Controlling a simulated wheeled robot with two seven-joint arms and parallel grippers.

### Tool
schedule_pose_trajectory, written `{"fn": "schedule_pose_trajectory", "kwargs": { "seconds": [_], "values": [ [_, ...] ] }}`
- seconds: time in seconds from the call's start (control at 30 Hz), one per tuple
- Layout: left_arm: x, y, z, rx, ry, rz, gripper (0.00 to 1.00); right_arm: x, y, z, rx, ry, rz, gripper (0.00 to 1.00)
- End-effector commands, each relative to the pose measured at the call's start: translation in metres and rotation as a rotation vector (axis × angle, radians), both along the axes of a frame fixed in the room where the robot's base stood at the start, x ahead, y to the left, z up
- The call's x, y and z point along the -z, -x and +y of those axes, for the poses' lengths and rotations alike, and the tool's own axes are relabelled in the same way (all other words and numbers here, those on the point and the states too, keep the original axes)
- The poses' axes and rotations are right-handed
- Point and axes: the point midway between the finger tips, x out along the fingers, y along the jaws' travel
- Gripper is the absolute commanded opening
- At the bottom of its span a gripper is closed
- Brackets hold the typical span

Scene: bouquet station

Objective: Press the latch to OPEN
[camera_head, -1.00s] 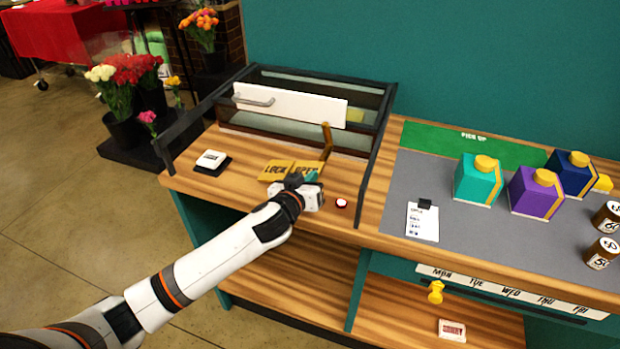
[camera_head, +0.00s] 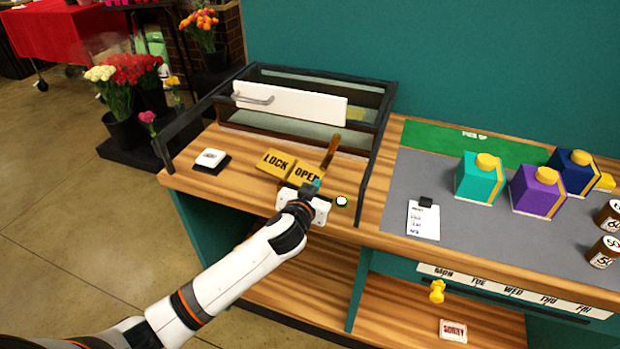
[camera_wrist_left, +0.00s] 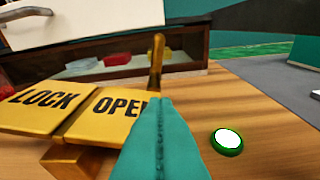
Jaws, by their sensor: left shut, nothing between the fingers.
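The latch is a yellow rocker with a LOCK plate (camera_head: 276,162) and an OPEN plate (camera_head: 306,174), on the wooden counter in front of a glass case. An amber lever (camera_head: 331,151) rises behind the OPEN plate and leans right. In the left wrist view the LOCK plate (camera_wrist_left: 42,106) and OPEN plate (camera_wrist_left: 108,112) show at left. My left gripper (camera_head: 315,185) is shut and empty at the front of the OPEN plate. Its teal fingers (camera_wrist_left: 160,125) hide the end of the word OPEN; I cannot tell whether they touch it. My right gripper is not in view.
A small round light (camera_head: 341,201) shows a green rim right of the gripper; it also shows in the wrist view (camera_wrist_left: 228,141). The glass case has a white panel (camera_head: 290,104) with a handle. A white-topped block (camera_head: 211,160) sits left. Cartons stand right.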

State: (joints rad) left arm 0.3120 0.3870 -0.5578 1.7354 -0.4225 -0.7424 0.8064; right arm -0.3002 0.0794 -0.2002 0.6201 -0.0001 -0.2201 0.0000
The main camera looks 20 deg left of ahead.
Motion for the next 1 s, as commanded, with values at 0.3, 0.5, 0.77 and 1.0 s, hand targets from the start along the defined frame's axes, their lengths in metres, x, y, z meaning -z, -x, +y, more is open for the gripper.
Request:
{"fn": "schedule_pose_trajectory", "kwargs": {
  "seconds": [0.3,0.5,0.77,1.0],
  "values": [
    [0.0127,0.0000,-0.0014,-0.001,-0.141,-0.005,0.00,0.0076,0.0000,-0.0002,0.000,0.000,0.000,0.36],
    [0.0143,-0.0001,-0.0015,-0.001,-0.173,-0.007,0.00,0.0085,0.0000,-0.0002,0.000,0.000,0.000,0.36],
    [0.0145,0.0000,-0.0016,0.000,-0.175,-0.006,0.00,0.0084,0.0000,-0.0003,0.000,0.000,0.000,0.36],
    [0.0107,-0.0009,-0.0010,0.000,-0.174,-0.006,0.00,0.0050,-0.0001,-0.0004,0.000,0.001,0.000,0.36]
  ]
}}
